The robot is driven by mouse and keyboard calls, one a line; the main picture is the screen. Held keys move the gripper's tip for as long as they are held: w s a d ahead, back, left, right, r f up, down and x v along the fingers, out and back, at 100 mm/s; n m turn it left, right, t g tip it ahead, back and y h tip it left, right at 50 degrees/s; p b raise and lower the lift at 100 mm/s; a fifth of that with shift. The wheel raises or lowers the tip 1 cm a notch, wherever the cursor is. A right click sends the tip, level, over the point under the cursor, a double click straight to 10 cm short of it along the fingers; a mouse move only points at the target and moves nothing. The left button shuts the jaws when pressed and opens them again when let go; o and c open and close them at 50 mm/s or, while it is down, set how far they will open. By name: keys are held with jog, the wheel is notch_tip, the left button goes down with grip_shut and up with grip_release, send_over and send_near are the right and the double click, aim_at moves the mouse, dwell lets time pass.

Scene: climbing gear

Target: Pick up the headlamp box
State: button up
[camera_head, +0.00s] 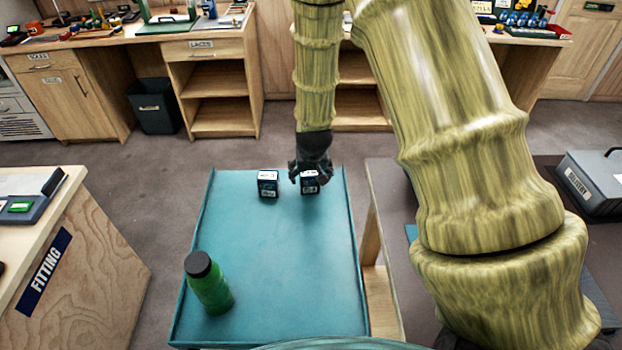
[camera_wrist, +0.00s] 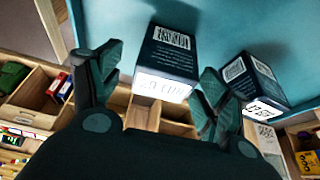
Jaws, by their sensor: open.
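Two small dark boxes with white label panels stand near the far edge of a teal tray table: a left box (camera_head: 268,184) and a right box (camera_head: 309,183). I cannot read which is the headlamp box. My gripper (camera_head: 311,172) is open at the right box, its fingers at either side of it. In the wrist view one box (camera_wrist: 168,58) sits between the open fingertips of my gripper (camera_wrist: 160,75), apparently not clamped. The other box (camera_wrist: 254,80) lies just outside the right finger. Its lower part is partly hidden by that finger.
The teal tray table (camera_head: 270,265) has raised edges and a mostly clear middle. A green bottle (camera_head: 208,284) with a black cap stands at its near left. A fitting counter (camera_head: 90,250) is at left. A grey case (camera_head: 592,182) sits at right. Shelved benches line the back.

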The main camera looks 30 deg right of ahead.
jog(key=shift+w+a+f, duration=0.15)
jog(key=shift+w+f, duration=0.05)
jog(key=shift+s, duration=0.1)
jog(key=c, duration=1.2)
jog(key=shift+o, duration=0.2)
jog(key=shift+r, duration=0.15)
